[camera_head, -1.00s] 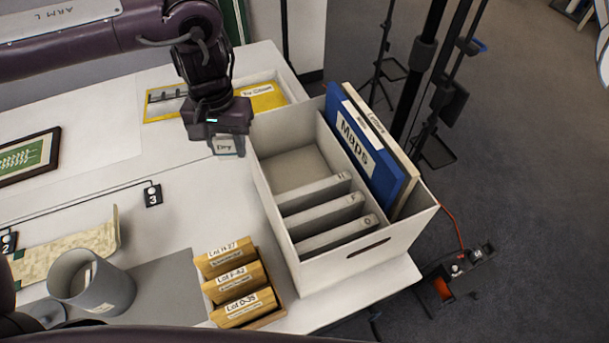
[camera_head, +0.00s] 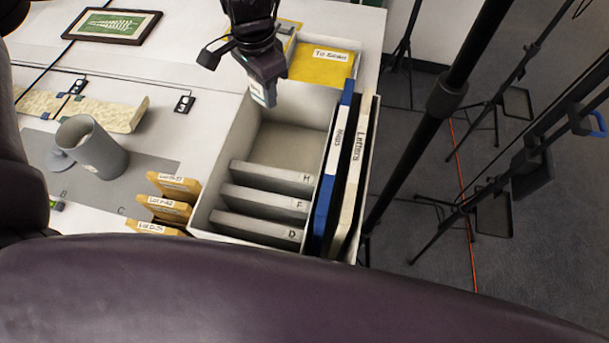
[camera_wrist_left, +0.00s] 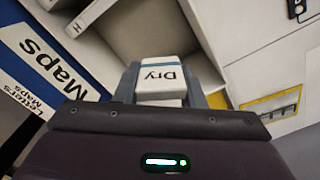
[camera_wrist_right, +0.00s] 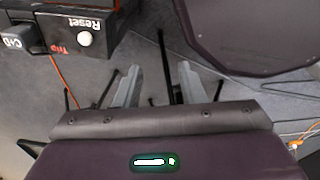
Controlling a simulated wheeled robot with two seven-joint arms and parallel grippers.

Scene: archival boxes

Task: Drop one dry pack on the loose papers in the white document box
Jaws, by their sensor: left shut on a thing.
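The white document box (camera_head: 290,146) stands at the table's right edge. Its rear compartment looks empty, with a bare floor. Grey dividers marked H, F and D (camera_head: 258,203) stand in its front part. I cannot make out loose papers in it. My left gripper (camera_head: 264,88) is shut on a small white-grey dry pack (camera_head: 262,97) labelled "Dry", at the box's back left corner. In the left wrist view the dry pack (camera_wrist_left: 160,76) sits between the fingers, above the rear compartment. My right gripper (camera_wrist_right: 157,85) is open and empty in the right wrist view, over the floor.
Blue Maps (camera_head: 327,190) and cream Letters (camera_head: 352,190) folders stand along the box's right side. Tan lot packets (camera_head: 170,209) and a grey mug (camera_head: 95,150) are left. Dark stands (camera_head: 425,130) rise at right.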

